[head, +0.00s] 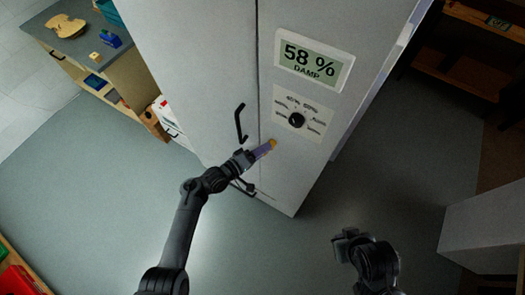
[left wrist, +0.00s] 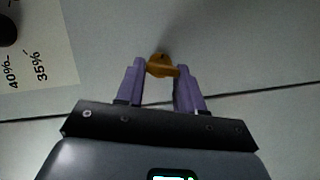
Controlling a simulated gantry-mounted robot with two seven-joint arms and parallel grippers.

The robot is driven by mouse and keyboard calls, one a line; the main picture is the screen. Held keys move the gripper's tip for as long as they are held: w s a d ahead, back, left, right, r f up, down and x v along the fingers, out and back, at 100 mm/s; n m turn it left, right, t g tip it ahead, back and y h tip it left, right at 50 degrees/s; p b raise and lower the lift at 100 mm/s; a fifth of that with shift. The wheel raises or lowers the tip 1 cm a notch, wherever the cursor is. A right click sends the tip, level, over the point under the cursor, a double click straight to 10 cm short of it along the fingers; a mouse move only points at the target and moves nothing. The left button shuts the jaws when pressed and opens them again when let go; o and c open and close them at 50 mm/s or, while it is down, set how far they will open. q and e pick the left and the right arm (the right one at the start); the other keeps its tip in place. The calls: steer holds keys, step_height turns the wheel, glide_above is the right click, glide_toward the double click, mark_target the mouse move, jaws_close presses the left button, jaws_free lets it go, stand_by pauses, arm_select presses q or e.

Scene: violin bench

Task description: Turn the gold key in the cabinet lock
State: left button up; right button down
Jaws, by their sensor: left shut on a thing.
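The gold key (head: 273,142) sits in the lock on the front of the pale grey cabinet (head: 205,62), below the dial panel. It also shows in the left wrist view (left wrist: 161,66), between the purple fingertips. My left gripper (head: 267,148) is shut on the key's head, with the fingers pointing at the cabinet face. The lock itself is mostly hidden behind the key. My right gripper (head: 347,244) is away from the cabinet, low and right of centre in the head view; its fingers are too unclear to judge.
A black door handle (head: 240,122) stands out left of the key. A round black dial (head: 296,120) and a display reading 58 % DAMP (head: 313,59) are above it. A workbench (head: 75,40) is at upper left. The floor (head: 100,185) around the cabinet is mostly clear.

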arm_select(q)
steer(key=shift+f, duration=0.1)
stand_by(0.3)
steer(key=shift+f+n+h+b, duration=0.15)
steer(key=shift+n+h+b, duration=0.5)
steer(key=shift+n, duration=0.75)
steer(key=o, duration=1)
